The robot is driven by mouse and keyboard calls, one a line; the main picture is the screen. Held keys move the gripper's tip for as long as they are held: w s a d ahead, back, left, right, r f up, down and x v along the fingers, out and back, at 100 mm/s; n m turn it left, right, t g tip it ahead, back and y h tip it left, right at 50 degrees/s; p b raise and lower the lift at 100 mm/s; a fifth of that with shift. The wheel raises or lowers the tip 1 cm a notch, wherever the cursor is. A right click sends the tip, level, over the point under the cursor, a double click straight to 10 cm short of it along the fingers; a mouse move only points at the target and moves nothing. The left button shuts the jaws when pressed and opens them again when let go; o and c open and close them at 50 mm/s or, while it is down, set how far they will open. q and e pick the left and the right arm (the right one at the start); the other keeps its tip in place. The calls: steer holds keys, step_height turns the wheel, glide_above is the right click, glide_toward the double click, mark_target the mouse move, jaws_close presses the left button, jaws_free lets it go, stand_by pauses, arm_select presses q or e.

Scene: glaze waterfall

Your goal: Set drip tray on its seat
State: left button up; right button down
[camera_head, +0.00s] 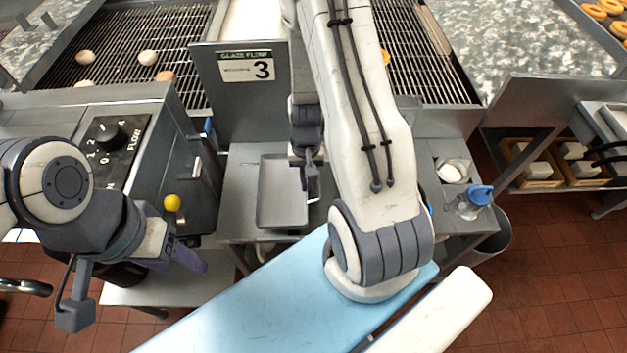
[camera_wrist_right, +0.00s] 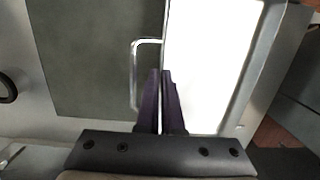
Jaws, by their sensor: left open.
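The grey rectangular drip tray (camera_head: 280,192) is at the shelf below the glaze station in the head view. In the right wrist view it is a bright, washed-out surface (camera_wrist_right: 212,60) with a wire handle (camera_wrist_right: 133,75) at its left edge. My right gripper (camera_head: 311,185) is at the tray's right edge in the head view. In the wrist view its purple fingers (camera_wrist_right: 160,85) are close together, one each side of the tray's rim. Whether the tray touches the shelf cannot be told. My left gripper (camera_head: 180,258) is open and empty, left of the shelf.
A dark panel (camera_wrist_right: 85,60) lies beside the tray in the wrist view. A control box with a flow knob (camera_head: 105,135) and yellow ball (camera_head: 172,203) stands left. A light-blue surface (camera_head: 270,310) lies in front.

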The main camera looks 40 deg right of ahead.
mark_target(269, 193)
steer(key=shift+w+a+f+p, duration=0.1)
steer(key=shift+w+a, duration=0.4)
steer(key=shift+a, duration=0.2)
steer(key=shift+w+a+f+p, duration=0.15)
steer(key=shift+w+a, duration=0.3)
steer(key=shift+a, duration=0.3)
steer(key=shift+w+a+r+p, duration=0.1)
steer(key=shift+w+a, duration=0.4)
steer(key=shift+a, duration=0.2)
steer(key=shift+w+a+f+p, duration=0.1)
steer(key=shift+w+a+p, duration=0.1)
steer(key=shift+w+a, duration=0.4)
steer(key=shift+w+a+f+p, duration=0.15)
steer(key=shift+w+a, duration=0.2)
steer(key=shift+a, duration=0.4)
steer(key=shift+w+a+p, duration=0.2)
steer(key=shift+w+a, duration=0.25)
steer(key=shift+a, duration=0.25)
steer(key=shift+f+b, duration=0.45)
steer(key=shift+f, duration=0.1)
steer(key=shift+s+f+b, duration=0.1)
steer(key=shift+f+b, duration=0.4)
steer(key=c, duration=1)
jaws_free()
step_height(269, 193, up, 10)
steer(key=w, duration=0.1)
steer(key=shift+d+r, duration=0.25)
steer(key=shift+d, duration=0.1)
